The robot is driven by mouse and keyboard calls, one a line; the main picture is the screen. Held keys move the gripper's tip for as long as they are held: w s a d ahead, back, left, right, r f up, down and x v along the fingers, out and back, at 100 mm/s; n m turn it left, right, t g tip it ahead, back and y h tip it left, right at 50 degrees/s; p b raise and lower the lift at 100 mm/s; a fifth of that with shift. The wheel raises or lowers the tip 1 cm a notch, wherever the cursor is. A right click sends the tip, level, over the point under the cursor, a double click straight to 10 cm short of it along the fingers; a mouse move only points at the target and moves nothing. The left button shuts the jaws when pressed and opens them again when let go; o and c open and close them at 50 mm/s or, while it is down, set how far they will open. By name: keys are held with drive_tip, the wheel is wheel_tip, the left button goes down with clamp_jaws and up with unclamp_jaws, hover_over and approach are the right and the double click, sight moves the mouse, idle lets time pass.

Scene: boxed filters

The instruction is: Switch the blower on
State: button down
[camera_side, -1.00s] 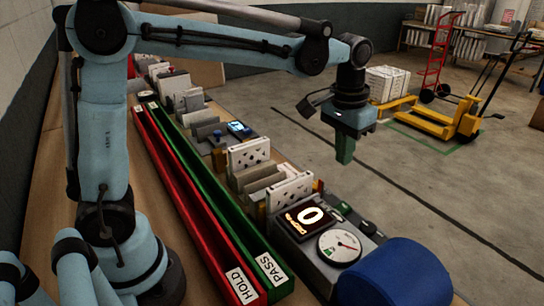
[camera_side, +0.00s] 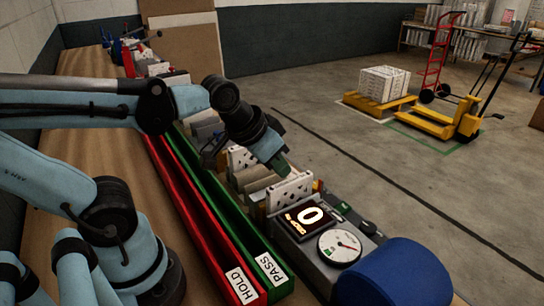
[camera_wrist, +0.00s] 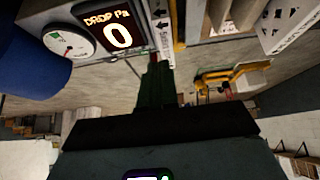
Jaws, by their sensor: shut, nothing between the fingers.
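The blower unit is a grey housing with a blue drum (camera_side: 395,275) at its front end. Its display (camera_side: 308,218) reads 0, and in the wrist view the display (camera_wrist: 112,27) reads "DROP Pa 0". A round dial gauge (camera_side: 340,247) sits beside it. A small green part (camera_side: 345,207) and a dark part (camera_side: 368,227) lie on the housing's right side; I cannot tell which is the switch. My gripper (camera_side: 282,164) is shut and empty, tilted, just above the far end of the unit near the upright filters. In the wrist view, its green fingers (camera_wrist: 155,88) are together below the display.
Red HOLD (camera_side: 210,240) and green PASS (camera_side: 235,225) channels run along the left. The floor to the right is open, with a yellow pallet truck (camera_side: 440,120) farther back.

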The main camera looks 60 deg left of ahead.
drive_tip(key=shift+s+a+f, duration=0.2)
drive_tip(key=shift+s+f, duration=0.25)
drive_tip(key=shift+s, duration=0.05)
drive_tip(key=w+d+r+g, duration=0.2)
drive_tip(key=w+r, duration=0.2)
drive_tip(key=w, duration=0.2)
drive_tip(key=g, duration=0.3)
approach(346, 206)
drive_tip(key=f, duration=0.6)
drive_tip(key=shift+w+d+f, duration=0.1)
drive_tip(key=shift+w+f, duration=0.2)
drive_tip(key=shift+f, duration=0.1)
